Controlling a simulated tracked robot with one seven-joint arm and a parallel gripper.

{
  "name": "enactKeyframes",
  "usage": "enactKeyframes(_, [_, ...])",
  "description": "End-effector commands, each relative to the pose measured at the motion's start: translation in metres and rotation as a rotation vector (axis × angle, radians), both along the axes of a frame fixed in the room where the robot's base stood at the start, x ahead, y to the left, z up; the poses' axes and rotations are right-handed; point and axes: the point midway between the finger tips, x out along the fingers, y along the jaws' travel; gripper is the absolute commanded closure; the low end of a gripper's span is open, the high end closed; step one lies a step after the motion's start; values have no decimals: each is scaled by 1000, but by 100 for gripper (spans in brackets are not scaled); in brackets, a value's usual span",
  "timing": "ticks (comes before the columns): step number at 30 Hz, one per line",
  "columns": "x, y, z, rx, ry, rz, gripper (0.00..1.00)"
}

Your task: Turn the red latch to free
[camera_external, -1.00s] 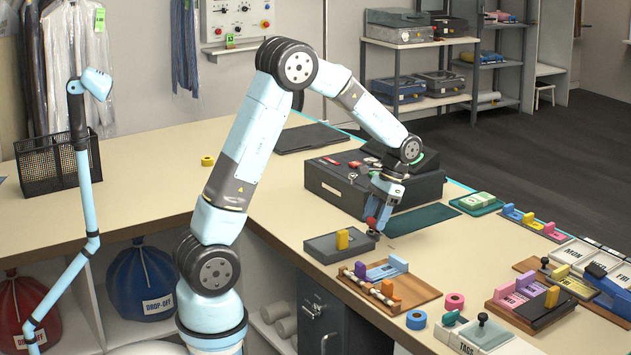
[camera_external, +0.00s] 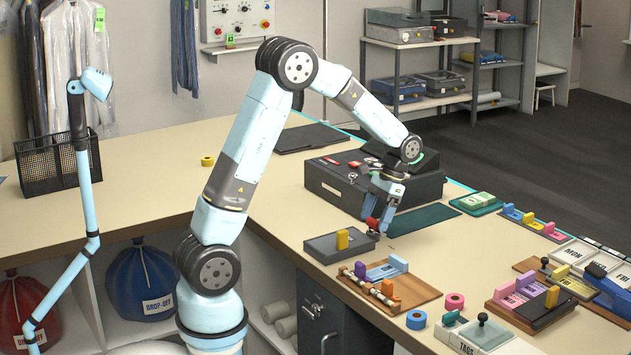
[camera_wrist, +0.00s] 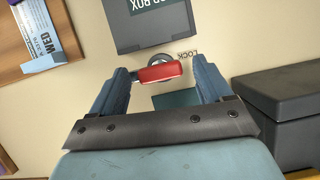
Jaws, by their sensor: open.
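The red latch (camera_wrist: 160,72) lies between the two blue fingers of my gripper (camera_wrist: 164,67) in the wrist view. Its bar runs almost straight across the gap, on a round grey pivot (camera_wrist: 160,59). The jaws are apart, with a finger beside each end of the bar; I cannot tell whether the left finger touches it. The word LOCK is printed on the surface just right of the latch. In the external view my gripper (camera_external: 381,217) points down at the counter, and the red latch (camera_external: 372,223) shows beside its fingers, partly hidden.
A dark grey box (camera_external: 325,247) with a yellow block stands close to the latch. A large dark case (camera_external: 420,190) stands behind my gripper. A wooden board (camera_external: 410,300) with a blue holder lies in front. A dark green mat (camera_external: 425,217) lies to the right.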

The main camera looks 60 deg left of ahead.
Motion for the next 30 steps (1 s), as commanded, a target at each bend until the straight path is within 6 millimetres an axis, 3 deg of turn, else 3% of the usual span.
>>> enactKeyframes(5, [7,-1,16,0,-3,0,21])
enactKeyframes(21, [46,-3,107,0,-2,0,21])
enactKeyframes(30, [53,-4,125,0,-1,0,21])
